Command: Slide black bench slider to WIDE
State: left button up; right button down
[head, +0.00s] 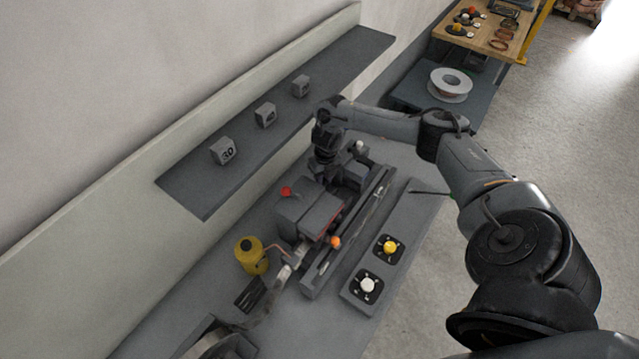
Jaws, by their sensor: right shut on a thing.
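My right arm reaches in from the right, and its right gripper (328,178) points down at the far end of the grey bench machine (308,212). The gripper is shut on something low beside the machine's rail. The black slider is not clearly visible; the dark gripper and wrist cover that spot, so the held thing appears to be the slider. No WIDE marking is readable. A long rail (348,232) runs along the machine's right side.
A panel with a yellow knob (390,247) and a white knob (368,285) lies right of the rail. Numbered blocks (223,151) sit on the wall shelf (185,182). A white spool (450,84) lies farther back.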

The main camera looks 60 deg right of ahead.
jog(key=c, duration=1.3)
grip_release()
jog(key=shift+w, duration=0.15)
jog(key=shift+o, duration=0.5)
jog(key=shift+w, duration=0.1)
notch_tip(320, 180, up, 6)
jog(key=shift+d+b, duration=0.15)
jog(key=shift+b, duration=0.2)
jog(key=shift+r, duration=0.75)
